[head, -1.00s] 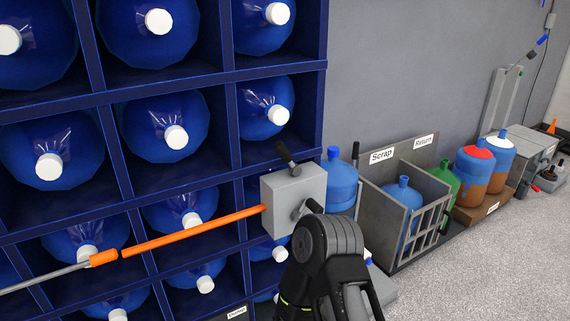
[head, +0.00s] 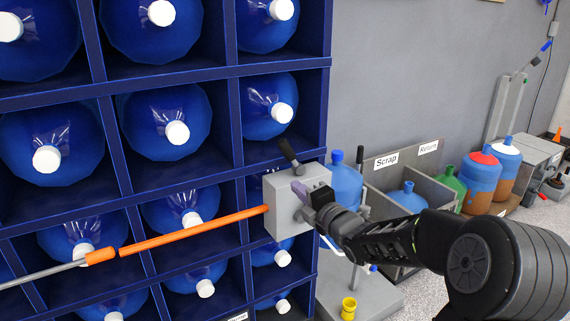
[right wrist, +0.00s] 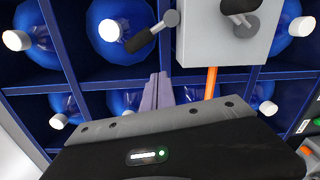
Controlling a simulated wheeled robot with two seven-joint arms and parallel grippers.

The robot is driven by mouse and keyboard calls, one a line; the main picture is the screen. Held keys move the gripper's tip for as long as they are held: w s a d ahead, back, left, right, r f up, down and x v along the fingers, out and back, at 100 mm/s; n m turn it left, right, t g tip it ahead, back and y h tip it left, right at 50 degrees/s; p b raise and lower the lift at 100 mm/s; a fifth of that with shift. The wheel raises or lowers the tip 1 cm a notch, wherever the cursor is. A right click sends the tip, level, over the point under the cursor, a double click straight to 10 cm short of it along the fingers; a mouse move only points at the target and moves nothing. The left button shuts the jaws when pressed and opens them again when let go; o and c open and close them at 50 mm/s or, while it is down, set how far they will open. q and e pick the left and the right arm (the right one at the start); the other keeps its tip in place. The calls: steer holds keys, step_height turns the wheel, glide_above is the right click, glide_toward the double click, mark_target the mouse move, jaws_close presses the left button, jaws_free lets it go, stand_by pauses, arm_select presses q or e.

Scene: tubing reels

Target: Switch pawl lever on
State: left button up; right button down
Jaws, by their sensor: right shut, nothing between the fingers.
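A grey box (head: 287,207) stands at the right end of the blue rack. A lever with a black handle (head: 289,152) sticks up from its top; it also shows in the right wrist view (right wrist: 152,32). A second dark-handled lever (right wrist: 240,12) is on the box's face, mostly hidden by my gripper in the head view. Which one is the pawl lever I cannot tell. My right gripper (head: 300,190) is shut and empty, in front of the box; its purple-grey fingers (right wrist: 157,92) are beside the box in the right wrist view. Contact is unclear. My left gripper is out of view.
A long orange bar (head: 190,231) runs left from the box across the blue rack (head: 215,72) of large bottles. A yellow piece (head: 349,308) stands on a grey base below. Scrap and return bins (head: 430,178) and several coloured bottles line the wall at right.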

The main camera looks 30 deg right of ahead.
mark_target(291, 157)
steer(key=shift+w+a+r+n+y, duration=0.1)
steer(key=shift+a+r+n+y, duration=0.05)
steer(key=shift+n, duration=0.6)
steer(key=shift+a+r+n+y, duration=0.15)
steer(key=shift+n+y, duration=0.05)
steer(key=shift+n, duration=0.5)
steer(key=shift+w+a+r+n+y, duration=0.1)
steer(key=shift+a+r+n+y, duration=0.05)
steer(key=shift+n, duration=0.6)
steer(key=w+p, duration=0.1)
steer(key=w, duration=0.2)
steer(key=w+d+r+p, duration=0.1)
steer(key=w, duration=0.3)
steer(key=w+d+p, duration=0.1)
steer(key=w, duration=0.2)
steer(key=shift+w+d+r, duration=0.1)
steer(key=shift+w+r, duration=0.05)
steer(key=shift+w, duration=0.15)
steer(key=shift+w+d+r+p, duration=0.15)
steer(key=shift+d+r+p, duration=0.1)
steer(key=shift+d+p, duration=0.3)
